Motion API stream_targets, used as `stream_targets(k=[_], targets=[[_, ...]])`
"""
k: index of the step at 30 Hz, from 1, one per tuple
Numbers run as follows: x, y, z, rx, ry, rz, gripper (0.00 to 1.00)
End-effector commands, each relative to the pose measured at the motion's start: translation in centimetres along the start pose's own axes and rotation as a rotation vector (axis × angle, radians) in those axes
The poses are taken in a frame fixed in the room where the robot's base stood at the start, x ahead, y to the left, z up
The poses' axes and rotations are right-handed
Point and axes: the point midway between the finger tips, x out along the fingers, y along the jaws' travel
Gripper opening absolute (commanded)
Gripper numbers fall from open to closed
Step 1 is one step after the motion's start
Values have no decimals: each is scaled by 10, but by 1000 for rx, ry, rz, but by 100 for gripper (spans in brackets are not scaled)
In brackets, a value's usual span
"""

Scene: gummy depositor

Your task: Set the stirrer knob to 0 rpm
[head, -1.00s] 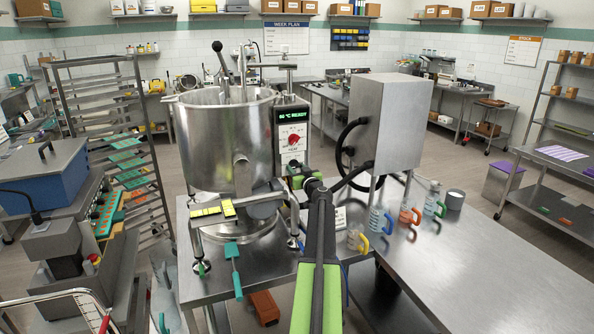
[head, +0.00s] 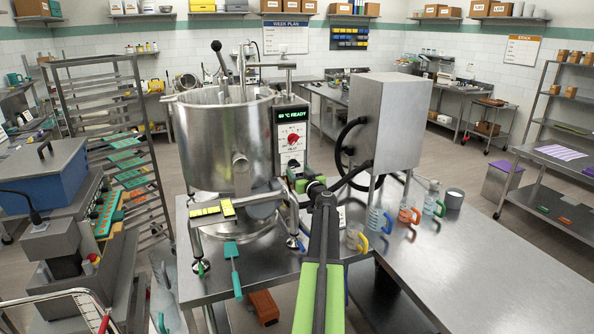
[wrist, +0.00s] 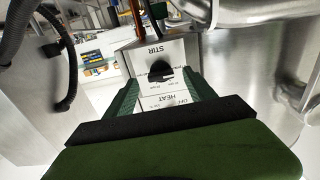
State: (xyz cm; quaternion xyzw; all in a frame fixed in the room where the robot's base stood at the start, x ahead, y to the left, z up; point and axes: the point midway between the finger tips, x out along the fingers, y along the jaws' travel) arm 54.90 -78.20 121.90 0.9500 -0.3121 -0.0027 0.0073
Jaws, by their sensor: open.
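The black stirrer knob (wrist: 160,72) sits on a white plate marked STIR (wrist: 152,52), which is upside down in the wrist view. Small rpm marks surround the knob; I cannot read its setting. My gripper (wrist: 160,88) is open, its green fingers left and right of the knob's plate, with no visible grip on the knob. In the head view my gripper (head: 303,181) is just below the control panel (head: 292,122) and hides much of the stirrer part. The red HEAT knob (head: 293,140) is on the panel above it.
The steel kettle (head: 226,145) stands left of the panel, and a steel cabinet with a black hose (head: 385,120) stands to the right. Jugs with coloured handles (head: 409,212) are on the table at right. The table's front right (head: 500,265) is clear.

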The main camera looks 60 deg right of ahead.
Motion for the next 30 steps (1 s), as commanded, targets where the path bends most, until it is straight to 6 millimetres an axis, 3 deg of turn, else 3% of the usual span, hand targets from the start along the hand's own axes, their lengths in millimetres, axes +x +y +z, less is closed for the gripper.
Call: stream_targets(k=[1,6,13,18,30], targets=[[-21,-1,0,0,0,3,64],[-70,-1,0,0,0,3,64],[-122,-1,0,-1,0,2,64],[-138,0,0,-1,0,1,64],[-139,1,0,-1,0,1,64]])
